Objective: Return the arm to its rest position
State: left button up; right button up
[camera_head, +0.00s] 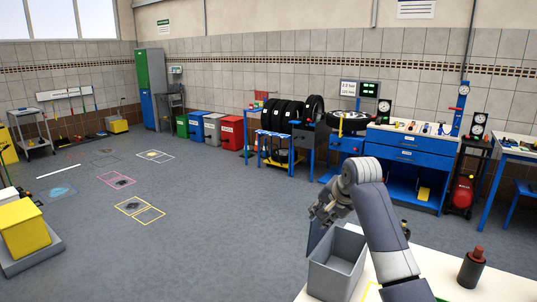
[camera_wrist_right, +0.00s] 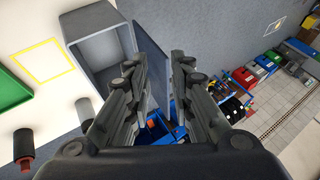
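My right arm (camera_head: 380,225) comes in from the lower right and reaches over the white table. My right gripper (camera_head: 325,205) is above and beside the open grey bin (camera_head: 326,279), which looks empty. In the right wrist view, the two fingers of the gripper (camera_wrist_right: 160,68) are apart with a clear gap and nothing between them. The bin (camera_wrist_right: 93,45) is to the left of the fingers there. My left gripper is not in view.
A dark cylinder with a red top (camera_head: 472,268) stands on the white table (camera_head: 505,286), right of my arm. A green tray (camera_wrist_right: 12,82) and a yellow outline (camera_wrist_right: 43,62) show in the wrist view. Open grey floor (camera_head: 200,240) lies left; a blue workbench (camera_head: 410,152) stands behind.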

jog(key=s+d+f+n+g, duration=0.2)
jog(key=s+f+n, duration=0.2)
jog(key=s+f, duration=1.65)
jog(key=s+d+f+n+g+h, duration=0.1)
jog(key=s+d+f+n, duration=0.15)
jog(key=s, duration=1.15)
jog(key=s+d+f+n+g+h, duration=0.1)
jog(key=s+f+n, duration=0.25)
jog(key=s, duration=1.15)
notch_tip(320, 180, down, 30)
jog(key=s+g+b, duration=0.1)
jog(key=s+b, duration=0.1)
jog(key=b, duration=0.1)
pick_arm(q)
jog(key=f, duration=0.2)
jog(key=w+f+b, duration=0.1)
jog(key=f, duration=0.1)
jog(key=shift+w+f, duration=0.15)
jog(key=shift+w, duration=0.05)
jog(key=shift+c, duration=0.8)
pick_arm(e)
jog(key=s+d+f+g, duration=0.1)
jog(key=s+d+f, duration=0.1)
jog(key=s+f, duration=1.5)
jog(key=shift+d, duration=0.35)
